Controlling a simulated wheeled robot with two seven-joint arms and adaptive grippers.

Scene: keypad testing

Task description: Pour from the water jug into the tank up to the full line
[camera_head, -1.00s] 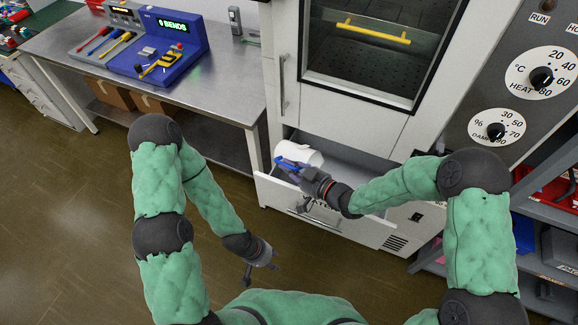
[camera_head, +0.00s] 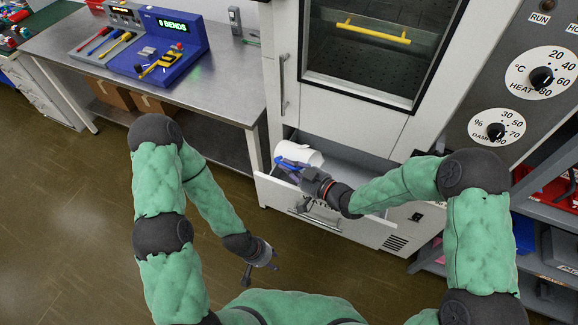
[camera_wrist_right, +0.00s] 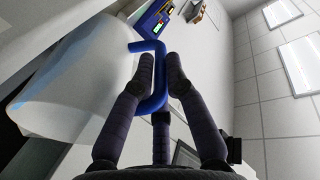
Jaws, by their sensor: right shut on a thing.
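The white water jug (camera_head: 299,153) with a blue handle is at the open drawer front in the head view. My right gripper (camera_head: 300,171) is shut on the blue handle (camera_wrist_right: 158,80), which passes between its fingers in the right wrist view. The jug's pale body (camera_wrist_right: 80,75) fills the left of that view and looks tilted. The tank seems to be the open drawer (camera_head: 350,172) under the cabinet door. Its full line and any water cannot be made out. My left gripper (camera_head: 261,272) is open and empty, low over the floor.
A steel bench (camera_head: 225,85) with a blue panel (camera_head: 160,50) stands at the left. The cabinet door with a yellow handle (camera_head: 373,31) is above the drawer. Dark shelves (camera_head: 560,225) stand at the right. The floor at the left is clear.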

